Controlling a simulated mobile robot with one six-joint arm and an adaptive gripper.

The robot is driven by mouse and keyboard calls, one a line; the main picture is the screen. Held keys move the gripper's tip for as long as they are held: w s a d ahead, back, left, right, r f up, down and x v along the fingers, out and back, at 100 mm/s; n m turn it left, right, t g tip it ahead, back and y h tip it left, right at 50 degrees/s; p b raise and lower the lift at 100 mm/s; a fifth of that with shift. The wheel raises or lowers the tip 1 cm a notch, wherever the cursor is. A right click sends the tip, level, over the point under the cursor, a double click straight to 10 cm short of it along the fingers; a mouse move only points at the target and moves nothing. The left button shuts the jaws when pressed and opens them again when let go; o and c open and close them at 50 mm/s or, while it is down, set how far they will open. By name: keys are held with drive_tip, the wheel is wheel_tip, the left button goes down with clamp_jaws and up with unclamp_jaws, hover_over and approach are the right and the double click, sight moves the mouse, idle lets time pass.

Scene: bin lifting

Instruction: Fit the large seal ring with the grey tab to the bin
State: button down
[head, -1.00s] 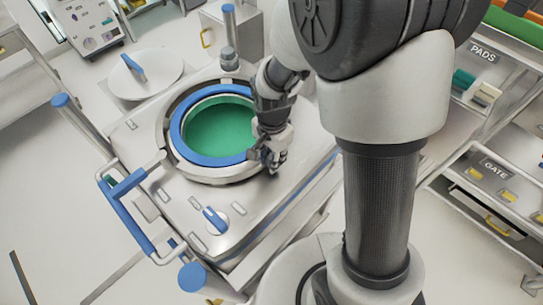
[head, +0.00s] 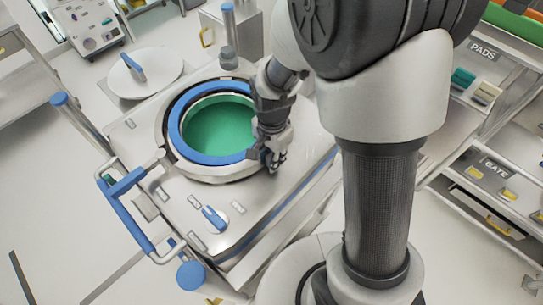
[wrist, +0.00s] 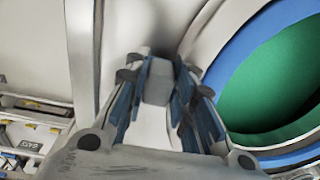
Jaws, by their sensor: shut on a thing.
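The large blue seal ring (head: 175,128) lies level over the round mouth of the bin (head: 207,174), around the green opening. A dark gap shows between ring and collar at the upper left. I cannot tell whether the ring touches the bin or hangs just above it. My gripper (head: 270,157) is at the ring's right side. In the wrist view my gripper (wrist: 158,82) is shut on the pale grey tab (wrist: 157,90), between its blue-lined fingers. The ring's blue band (wrist: 222,75) shows at the right there. The tab is hidden by the fingers in the head view.
A round lid with a blue handle (head: 148,75) lies behind the bin. A blue-topped post (head: 229,40) stands at the collar's back. A blue-gripped rail (head: 130,210) and a blue knob (head: 214,220) are at the front left. Shelves (head: 480,170) stand at the right.

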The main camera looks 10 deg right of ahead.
drive_tip(key=shift+s+f, duration=0.2)
drive_tip(key=shift+f, duration=0.05)
drive_tip(key=c, duration=1.7)
unclamp_jaws()
drive_tip(key=o, duration=0.4)
drive_tip(key=shift+w+r, duration=0.1)
drive_tip(key=shift+w, duration=0.1)
wheel_tip(320, 180, up, 12)
